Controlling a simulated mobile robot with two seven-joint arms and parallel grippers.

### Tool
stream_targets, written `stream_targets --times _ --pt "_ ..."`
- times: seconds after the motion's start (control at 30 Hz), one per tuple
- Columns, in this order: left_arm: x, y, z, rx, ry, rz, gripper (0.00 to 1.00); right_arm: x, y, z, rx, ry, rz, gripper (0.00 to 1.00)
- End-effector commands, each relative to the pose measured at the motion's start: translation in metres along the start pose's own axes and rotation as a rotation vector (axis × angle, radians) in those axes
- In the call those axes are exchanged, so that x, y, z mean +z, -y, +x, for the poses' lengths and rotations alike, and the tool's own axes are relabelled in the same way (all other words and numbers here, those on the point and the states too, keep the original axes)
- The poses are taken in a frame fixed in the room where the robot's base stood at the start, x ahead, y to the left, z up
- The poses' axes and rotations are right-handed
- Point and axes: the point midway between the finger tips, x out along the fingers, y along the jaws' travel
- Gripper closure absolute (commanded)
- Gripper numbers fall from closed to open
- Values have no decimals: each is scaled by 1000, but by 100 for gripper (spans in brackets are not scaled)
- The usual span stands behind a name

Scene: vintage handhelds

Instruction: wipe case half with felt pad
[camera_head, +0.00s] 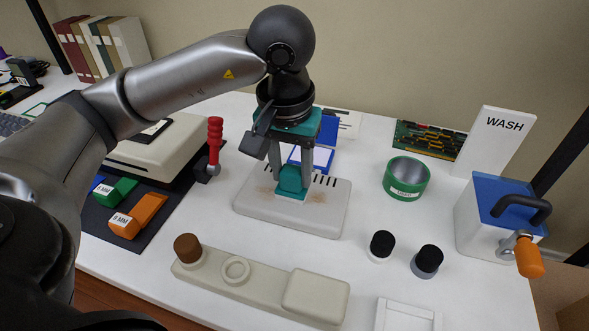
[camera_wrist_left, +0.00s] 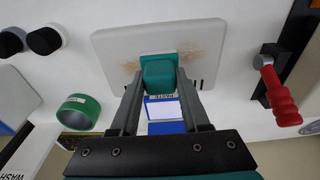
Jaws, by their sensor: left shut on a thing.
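The case half (camera_head: 254,216) is a pale grey rounded shell lying flat on the white table, with dark slots near its far edge. It also shows in the left wrist view (camera_wrist_left: 118,42). Brownish smudges mark its surface on both sides of the pad. The teal felt pad (camera_head: 291,182) is on the case half's middle; it also shows in the left wrist view (camera_wrist_left: 159,72). My left gripper (camera_head: 294,185) is shut on the pad from above. Whether the pad presses on the shell is hard to tell. My right gripper is not in view.
A blue-edged white tray (camera_head: 322,157) stands just behind the case half. A beige holder (camera_head: 226,285) with a brown knob lies in front.

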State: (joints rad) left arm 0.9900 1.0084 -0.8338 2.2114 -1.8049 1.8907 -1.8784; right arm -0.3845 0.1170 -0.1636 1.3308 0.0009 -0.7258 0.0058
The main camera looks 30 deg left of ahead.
Motion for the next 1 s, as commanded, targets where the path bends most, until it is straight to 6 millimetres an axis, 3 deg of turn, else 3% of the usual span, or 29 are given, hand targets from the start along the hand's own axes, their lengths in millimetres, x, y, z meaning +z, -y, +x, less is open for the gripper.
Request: stream_targets --times 0.53,1.0 --pt "0 44 0 -3 2 -1 100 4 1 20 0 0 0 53" --pt "0 38 -2 1 2 3 100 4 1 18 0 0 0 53"
